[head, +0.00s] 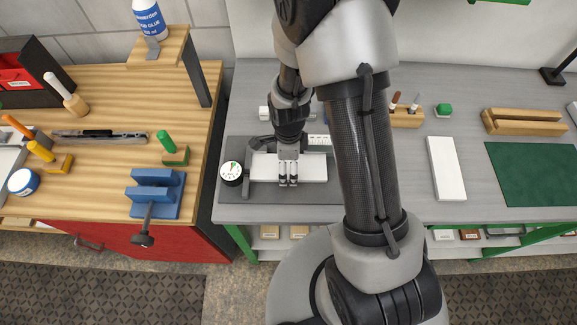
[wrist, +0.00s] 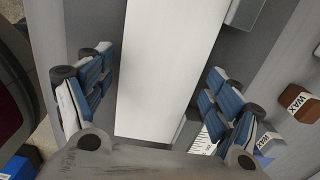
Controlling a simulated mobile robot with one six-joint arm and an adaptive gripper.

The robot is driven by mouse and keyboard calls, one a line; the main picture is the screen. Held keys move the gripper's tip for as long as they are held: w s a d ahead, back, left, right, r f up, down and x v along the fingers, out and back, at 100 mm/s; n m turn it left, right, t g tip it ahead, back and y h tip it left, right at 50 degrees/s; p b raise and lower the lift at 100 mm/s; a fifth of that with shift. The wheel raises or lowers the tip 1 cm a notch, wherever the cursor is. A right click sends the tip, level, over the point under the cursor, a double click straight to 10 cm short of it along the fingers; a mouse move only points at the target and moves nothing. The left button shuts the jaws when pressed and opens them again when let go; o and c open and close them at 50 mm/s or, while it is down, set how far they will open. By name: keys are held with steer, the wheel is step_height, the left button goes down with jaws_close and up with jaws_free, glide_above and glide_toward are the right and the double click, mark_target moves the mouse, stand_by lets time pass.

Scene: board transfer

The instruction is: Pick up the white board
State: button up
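A white board (head: 315,167) lies across a dark grey plate (head: 237,204) on the grey bench, below my gripper (head: 288,180). In the wrist view the white board (wrist: 160,50) runs between the two blue-padded fingers of my gripper (wrist: 155,97). The fingers are spread apart, with a gap on each side of the board. A second white board (head: 446,168) lies flat on the bench, right of my arm.
A round dial gauge (head: 231,173) stands close at the board's left end. A blue vise (head: 156,193) sits on the wooden bench at left. A green mat (head: 534,174) and a grooved wooden block (head: 524,122) are at right. My arm hides part of the bench.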

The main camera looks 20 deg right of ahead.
mark_target(288, 166)
steer(key=c, duration=1)
steer(key=shift+o, duration=0.2)
steer(key=shift+r, duration=0.1)
step_height(288, 166, up, 20)
steer(key=p, duration=0.4)
steer(key=shift+p, duration=0.3)
